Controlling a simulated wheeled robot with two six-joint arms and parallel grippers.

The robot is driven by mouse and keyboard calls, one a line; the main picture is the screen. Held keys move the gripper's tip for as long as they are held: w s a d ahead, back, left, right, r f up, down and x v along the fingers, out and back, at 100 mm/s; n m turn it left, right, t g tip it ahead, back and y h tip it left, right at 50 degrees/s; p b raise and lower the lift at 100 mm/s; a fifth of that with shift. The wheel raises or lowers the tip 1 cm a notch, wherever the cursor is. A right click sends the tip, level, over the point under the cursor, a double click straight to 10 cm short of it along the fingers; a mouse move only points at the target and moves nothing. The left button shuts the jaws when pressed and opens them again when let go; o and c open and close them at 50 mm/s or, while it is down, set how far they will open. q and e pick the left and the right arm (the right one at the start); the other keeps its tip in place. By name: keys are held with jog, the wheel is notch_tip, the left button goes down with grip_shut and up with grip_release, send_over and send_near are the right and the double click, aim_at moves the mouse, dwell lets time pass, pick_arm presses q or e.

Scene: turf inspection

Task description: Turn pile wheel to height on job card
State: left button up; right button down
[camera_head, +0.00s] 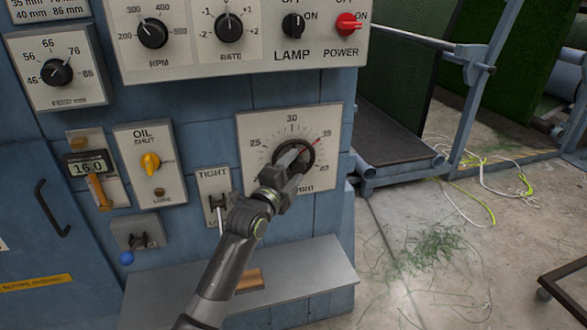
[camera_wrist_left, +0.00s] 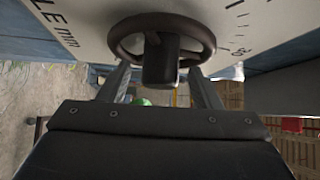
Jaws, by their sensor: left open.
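The pile wheel (camera_head: 311,152) is a dark round handwheel on a pale dial plate (camera_head: 255,128), marked from 25 to 40 with "mm" below. A red pointer (camera_head: 314,142) aims up and right, close to the 35 mark. My left gripper (camera_head: 287,176) is at the wheel and hides its lower left part. In the left wrist view the wheel's rim (camera_wrist_left: 123,33) and dark centre block (camera_wrist_left: 160,60) lie ahead, with open fingers on either side. I cannot tell whether the fingers touch it. My right gripper is not in view. I cannot identify the job card.
A TIGHT lever plate (camera_head: 211,184) stands just left of the dial. An OIL knob (camera_head: 150,163) and a readout showing 16.0 (camera_head: 88,167) are further left. A grey ledge (camera_head: 310,265) juts out below. Grass clippings (camera_head: 435,250) and loose strands lie on the floor at right.

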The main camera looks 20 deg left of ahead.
pick_arm(q)
jog(key=shift+w, duration=0.25)
jog(key=c, duration=1)
